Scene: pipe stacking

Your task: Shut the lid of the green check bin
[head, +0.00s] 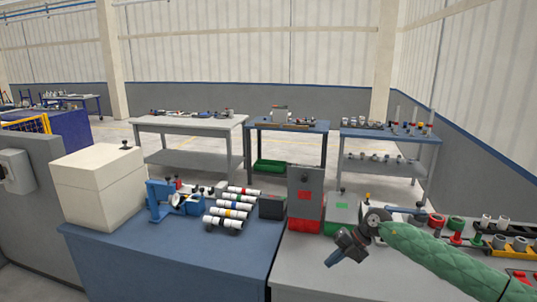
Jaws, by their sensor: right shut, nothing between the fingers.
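The green check bin (334,229) stands on the light grey table just right of the middle. My right arm comes in from the right in a green sleeve. My right gripper (334,261) is shut and empty, pointing down and left in front of the bin's right side. It hides part of the bin's front. My left gripper is not in view.
A red bin (306,225) stands left of the green one with its grey lid (305,187) upright. A dark box (271,207) and several white pipes (229,213) are on the blue table, with a blue fixture (157,201). Coloured parts crowd the right side.

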